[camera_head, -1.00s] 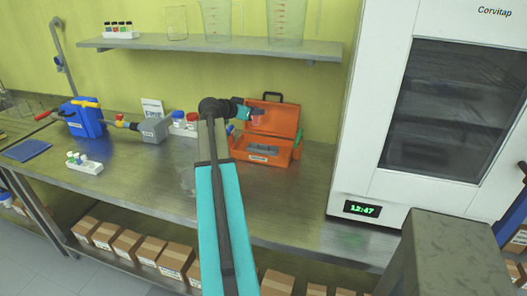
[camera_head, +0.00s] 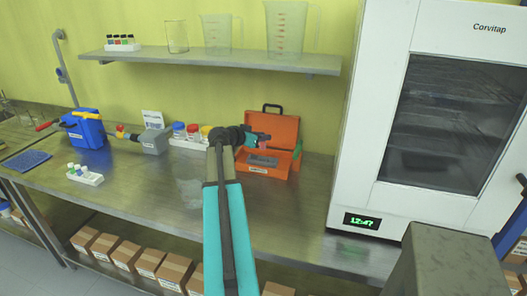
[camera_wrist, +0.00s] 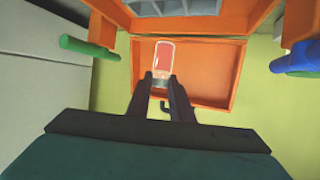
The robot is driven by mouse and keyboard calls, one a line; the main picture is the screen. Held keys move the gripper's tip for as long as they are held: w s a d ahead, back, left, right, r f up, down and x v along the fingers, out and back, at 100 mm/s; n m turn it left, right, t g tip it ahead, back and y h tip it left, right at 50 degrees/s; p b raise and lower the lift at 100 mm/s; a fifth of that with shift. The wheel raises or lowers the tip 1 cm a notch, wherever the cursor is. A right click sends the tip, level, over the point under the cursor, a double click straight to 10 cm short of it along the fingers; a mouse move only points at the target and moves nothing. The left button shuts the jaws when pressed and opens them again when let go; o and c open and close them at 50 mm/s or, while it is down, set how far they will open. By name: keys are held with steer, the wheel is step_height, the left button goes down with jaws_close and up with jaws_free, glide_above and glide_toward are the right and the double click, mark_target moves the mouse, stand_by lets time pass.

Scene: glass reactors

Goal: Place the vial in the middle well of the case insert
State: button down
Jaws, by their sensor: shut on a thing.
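My gripper (camera_wrist: 161,78) is shut on a small clear vial (camera_wrist: 164,55) with red contents, held near one end by the dark fingertips. In the head view my gripper (camera_head: 264,138) is at the open orange case (camera_head: 252,169), in front of its raised lid (camera_head: 284,128). The vial shows there as a small pink spot (camera_head: 262,145) above the grey case insert (camera_head: 264,160). The insert also shows at the top edge of the wrist view (camera_wrist: 175,8), apart from the vial. The insert's middle well cannot be made out.
A rack with coloured-cap bottles (camera_head: 192,130) stands left of the case, partly behind my arm. A white cabinet (camera_head: 350,170) stands to the right. A shelf (camera_head: 210,58) with beakers runs above. The bench front (camera_head: 290,205) is clear.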

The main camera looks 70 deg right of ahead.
mark_target(262, 149)
steer(key=shift+f+p, duration=0.4)
steer(key=shift+f, duration=1.35)
steer(key=shift+f+p, duration=0.6)
steer(key=shift+f, duration=1.25)
steer(key=shift+f, duration=0.15)
steer(key=c, duration=1.6)
jaws_free()
steer(key=shift+r, duration=0.2)
steer(key=b+v, duration=0.2)
steer(key=v, duration=0.5)
steer(key=shift+a+f+b, duration=0.1)
steer(key=shift+f+b, duration=0.05)
steer(key=shift+b, duration=0.25)
steer(key=shift+w+a, duration=0.1)
